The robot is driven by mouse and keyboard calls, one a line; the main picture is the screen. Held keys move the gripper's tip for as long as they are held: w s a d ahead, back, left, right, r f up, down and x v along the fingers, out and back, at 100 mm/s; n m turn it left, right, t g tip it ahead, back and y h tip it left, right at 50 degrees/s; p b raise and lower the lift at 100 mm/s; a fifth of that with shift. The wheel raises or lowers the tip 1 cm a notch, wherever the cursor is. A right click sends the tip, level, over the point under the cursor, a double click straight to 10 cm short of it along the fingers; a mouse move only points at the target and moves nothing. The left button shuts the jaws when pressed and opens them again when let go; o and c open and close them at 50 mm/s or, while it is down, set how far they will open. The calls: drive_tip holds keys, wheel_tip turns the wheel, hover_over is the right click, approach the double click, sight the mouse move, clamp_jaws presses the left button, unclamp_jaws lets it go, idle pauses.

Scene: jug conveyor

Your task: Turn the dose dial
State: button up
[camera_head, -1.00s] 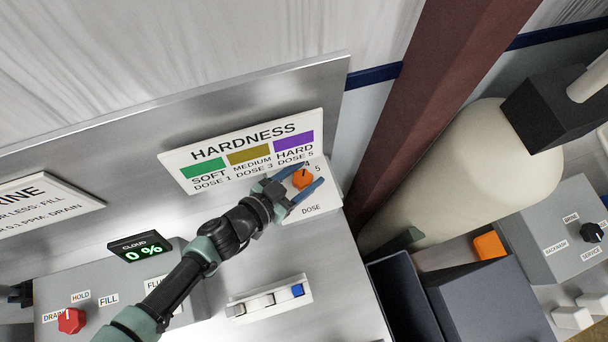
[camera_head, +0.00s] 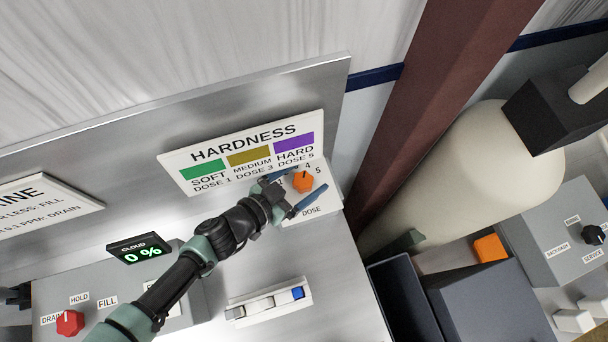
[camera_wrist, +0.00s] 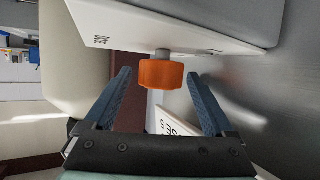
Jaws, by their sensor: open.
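The orange dose dial (camera_head: 303,182) sits on a white plate (camera_head: 318,206) marked DOSE, with 4 and 5 readable near it. In the wrist view the dial (camera_wrist: 161,74) stands out on a short grey stem. My gripper (camera_head: 311,179) is open, with one blue finger on each side of the dial. In the wrist view the fingers (camera_wrist: 158,82) show gaps to the dial on both sides. Part of the plate's scale is hidden behind my gripper. I cannot tell which number the dial points to.
A HARDNESS sign (camera_head: 243,152) above lists soft dose 1, medium dose 3, hard dose 5. A display (camera_head: 140,248) reads CLOUD 0 %. A red knob (camera_head: 69,323) is at lower left. A brown post (camera_head: 420,100) stands to the right.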

drive_tip(key=shift+s+a+r, duration=0.2)
drive_tip(key=shift+s+a, duration=0.1)
drive_tip(key=shift+a, duration=0.1)
drive_tip(key=v, duration=1.2)
drive_tip(key=shift+f, duration=0.1)
